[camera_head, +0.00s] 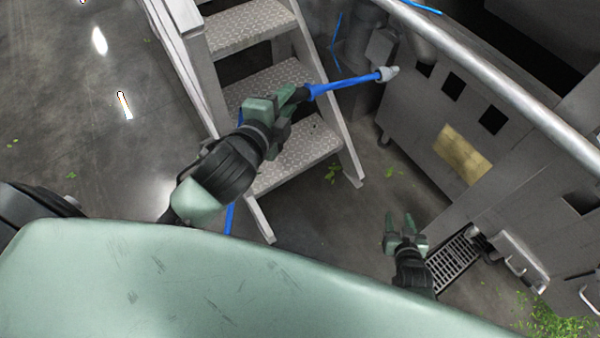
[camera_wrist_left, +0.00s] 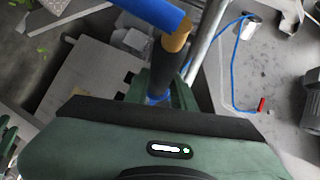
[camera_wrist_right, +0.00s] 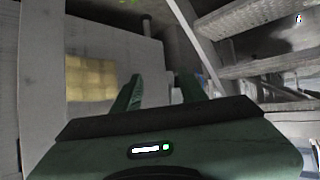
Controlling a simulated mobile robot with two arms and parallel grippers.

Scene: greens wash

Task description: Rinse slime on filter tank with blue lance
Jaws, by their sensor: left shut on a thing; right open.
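My left gripper (camera_head: 296,97) is shut on the black grip of the blue lance (camera_head: 345,84). The lance points right, and its grey nozzle (camera_head: 389,73) is above and left of the yellowish slime patch (camera_head: 462,153). The patch is on the side of the grey filter tank (camera_head: 415,135), below some dark square openings. The lance also shows close up in the left wrist view (camera_wrist_left: 150,12). My right gripper (camera_head: 403,222) is open and empty, low in front of the tank. The right wrist view shows the patch (camera_wrist_right: 90,79) left of its fingers.
Metal steps (camera_head: 290,125) stand behind and beside my left arm. A thick rail (camera_head: 500,85) runs above the tank. A floor drain (camera_head: 455,262) and scattered greens (camera_head: 550,322) lie at lower right. Blue hose lies on the floor (camera_wrist_left: 232,75). Open floor is at left.

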